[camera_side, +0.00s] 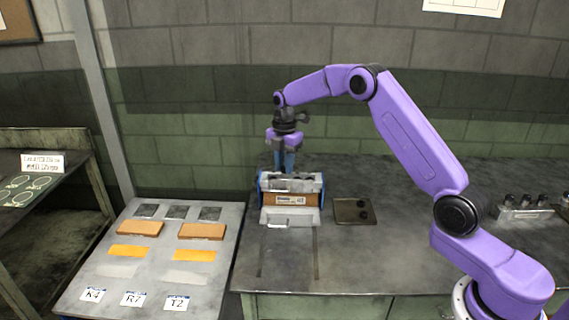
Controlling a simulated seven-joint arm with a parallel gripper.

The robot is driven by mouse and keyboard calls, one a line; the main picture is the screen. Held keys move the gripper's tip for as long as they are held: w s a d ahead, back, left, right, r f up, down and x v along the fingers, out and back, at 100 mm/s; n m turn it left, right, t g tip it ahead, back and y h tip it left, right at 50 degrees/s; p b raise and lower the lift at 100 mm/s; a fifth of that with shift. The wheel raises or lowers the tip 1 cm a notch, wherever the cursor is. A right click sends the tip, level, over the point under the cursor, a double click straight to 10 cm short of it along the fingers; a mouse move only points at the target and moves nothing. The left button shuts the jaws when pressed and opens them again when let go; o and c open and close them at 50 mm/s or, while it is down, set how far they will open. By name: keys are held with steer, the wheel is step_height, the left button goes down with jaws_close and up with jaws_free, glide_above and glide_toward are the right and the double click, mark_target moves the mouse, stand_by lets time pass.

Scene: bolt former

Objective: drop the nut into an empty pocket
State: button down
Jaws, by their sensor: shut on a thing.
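My gripper (286,168) points straight down over the back of the bolt former (291,199), a grey block with blue side edges and an orange-brown labelled front. Its fingertips are at or just above the block's top edge; I cannot tell whether they touch it. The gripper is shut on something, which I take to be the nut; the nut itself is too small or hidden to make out. A dark flat plate (345,218) with two round black spots lies just right of the block. I cannot tell whether these spots are pockets or parts.
A rack (525,212) with several upright cylinders stands at the far right. A grey sloped board (142,272) at left carries brown blocks, orange strips and labels K4, R7 and T2. A shelf (40,190) stands at the far left.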

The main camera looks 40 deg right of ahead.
steer(key=shift+f, duration=0.75)
steer(key=c, duration=0.9)
jaws_free()
steer(key=shift+o, duration=0.2)
step_height(320, 180, up, 17)
steer(key=shift+r, duration=0.2)
